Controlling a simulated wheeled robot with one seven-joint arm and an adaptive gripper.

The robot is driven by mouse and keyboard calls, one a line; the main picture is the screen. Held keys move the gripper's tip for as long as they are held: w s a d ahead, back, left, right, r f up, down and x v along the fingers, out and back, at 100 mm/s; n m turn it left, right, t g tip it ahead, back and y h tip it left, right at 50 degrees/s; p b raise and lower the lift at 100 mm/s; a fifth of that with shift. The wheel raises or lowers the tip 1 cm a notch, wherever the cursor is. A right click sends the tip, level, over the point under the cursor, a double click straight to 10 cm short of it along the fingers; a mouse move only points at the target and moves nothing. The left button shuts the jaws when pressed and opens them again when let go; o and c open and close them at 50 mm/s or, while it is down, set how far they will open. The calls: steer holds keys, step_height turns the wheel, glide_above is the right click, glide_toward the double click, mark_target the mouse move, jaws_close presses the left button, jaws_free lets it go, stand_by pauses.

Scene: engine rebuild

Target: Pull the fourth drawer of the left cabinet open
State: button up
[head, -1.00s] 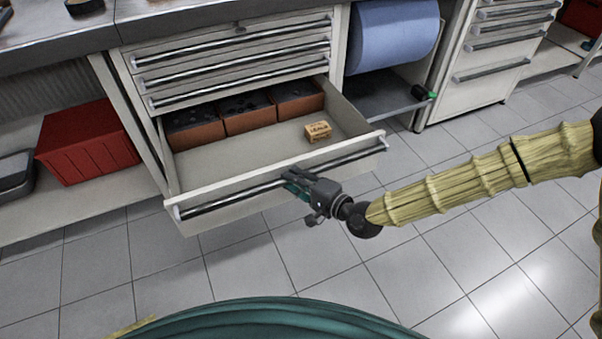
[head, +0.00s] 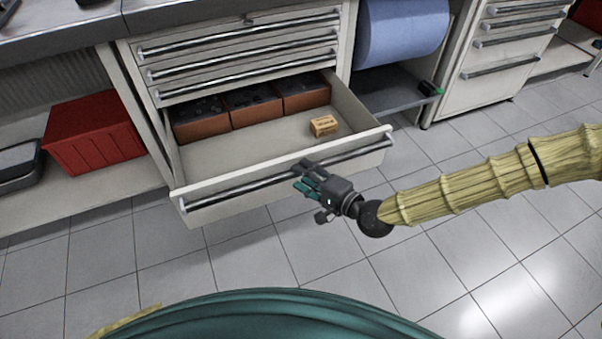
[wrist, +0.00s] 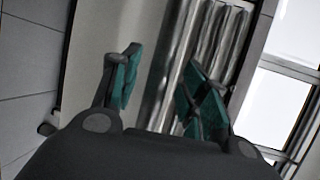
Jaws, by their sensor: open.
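The fourth drawer (head: 236,207) of the left cabinet (head: 131,72) is pulled well out in the head view. Its long metal handle bar (head: 240,190) runs along the front. My gripper (head: 304,178) is open just in front of the handle, right of its middle. In the wrist view my gripper (wrist: 160,90) shows its two teal-padded fingers spread apart. The shiny handle (wrist: 185,65) shows behind and between them, and nothing is held. I cannot tell whether a finger still touches the bar.
Inside the drawer are brown bins (head: 252,107) at the back and a small cardboard box (head: 323,126). The three drawers above are shut. A red crate (head: 95,134) sits on the left shelf, and a blue paper roll (head: 402,32) is at the right. The tiled floor in front is clear.

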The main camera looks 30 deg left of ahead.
steer(key=v, duration=1)
steer(key=shift+d, duration=0.2)
steer(key=s+d+f+n+g+h, duration=0.1)
steer(key=s+d+f+h, duration=0.3)
steer(key=s+d+f, duration=0.45)
steer(key=s+d+f+g+h, duration=0.25)
steer(key=d+f, duration=0.25)
steer(key=f, duration=0.6)
steer(key=s+d+f+n+g+h, duration=0.1)
steer(key=s+d+f+h, duration=0.2)
steer(key=d, duration=0.5)
steer(key=s+d+f+n+h, duration=0.1)
steer(key=s+d+h, duration=0.2)
steer(key=s+d, duration=0.35)
steer(key=s+d+f+n+g+h, duration=0.1)
steer(key=s+d+f+h, duration=0.15)
steer(key=d, duration=0.65)
step_height(320, 180, up, 25)
steer(key=p, duration=2.5)
steer(key=shift+w+r, duration=0.25)
steer(key=shift+w, duration=0.05)
steer(key=shift+t, duration=0.25)
